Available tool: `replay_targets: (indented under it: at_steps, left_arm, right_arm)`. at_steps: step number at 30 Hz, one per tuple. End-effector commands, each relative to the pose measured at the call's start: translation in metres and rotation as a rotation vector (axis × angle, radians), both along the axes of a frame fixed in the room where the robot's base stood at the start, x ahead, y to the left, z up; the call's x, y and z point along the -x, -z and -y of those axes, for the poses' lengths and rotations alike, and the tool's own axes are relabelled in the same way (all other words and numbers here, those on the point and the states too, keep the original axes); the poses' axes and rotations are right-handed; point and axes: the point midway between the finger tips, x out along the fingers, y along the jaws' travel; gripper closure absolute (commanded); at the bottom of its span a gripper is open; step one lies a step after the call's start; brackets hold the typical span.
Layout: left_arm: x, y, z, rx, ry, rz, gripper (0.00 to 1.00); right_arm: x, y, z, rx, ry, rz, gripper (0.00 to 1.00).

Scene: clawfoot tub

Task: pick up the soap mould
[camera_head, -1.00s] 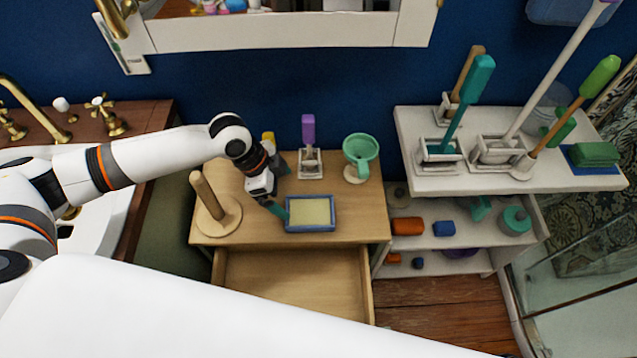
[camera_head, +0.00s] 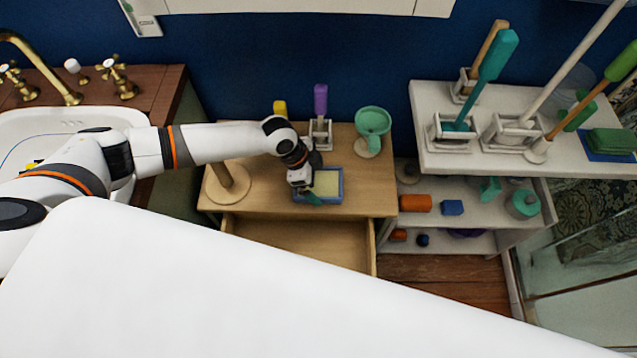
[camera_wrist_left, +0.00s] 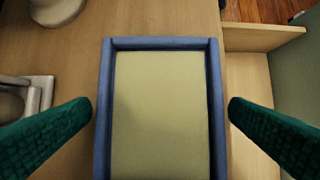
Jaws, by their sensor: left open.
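The soap mould is a shallow blue-rimmed rectangular tray with a pale yellow-green filling. In the head view the mould (camera_head: 327,184) lies on the wooden cabinet top, its left part hidden by my gripper. My left gripper (camera_head: 309,196) is over the mould's left side there. In the left wrist view the mould (camera_wrist_left: 160,43) fills the middle, and the green fingers of my left gripper (camera_wrist_left: 160,110) are open, one on each side of it with a gap to each rim. My right gripper is not in view.
The cabinet (camera_head: 270,190) has an open empty drawer (camera_head: 300,242) below its front edge. A wooden peg stand (camera_head: 228,182) is left of the mould. A purple-handled tool (camera_head: 320,101) in a holder and a green funnel (camera_head: 373,122) stand behind it. White shelves (camera_head: 470,155) are right.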

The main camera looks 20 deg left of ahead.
Motion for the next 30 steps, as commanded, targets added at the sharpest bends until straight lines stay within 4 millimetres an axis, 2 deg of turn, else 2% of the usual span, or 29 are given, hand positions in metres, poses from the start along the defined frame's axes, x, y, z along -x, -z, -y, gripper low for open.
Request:
replay_targets:
  at_steps: [8, 17, 25, 30]
  left_arm:
    - [0.000, 0.005, 0.002, 0.000, 0.001, -0.001, 0.00]
    - [-0.001, 0.004, 0.002, 0.001, 0.001, 0.001, 0.44]
    - [-0.001, -0.001, 0.002, 0.002, 0.001, 0.002, 0.44]
    - [-0.001, -0.028, 0.002, 0.003, 0.002, 0.005, 0.44]
  right_arm:
    - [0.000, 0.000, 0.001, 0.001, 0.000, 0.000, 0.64]
    - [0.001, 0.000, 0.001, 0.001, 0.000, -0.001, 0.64]
    - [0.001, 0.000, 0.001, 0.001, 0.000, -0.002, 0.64]
    - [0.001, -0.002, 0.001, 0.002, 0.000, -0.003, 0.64]
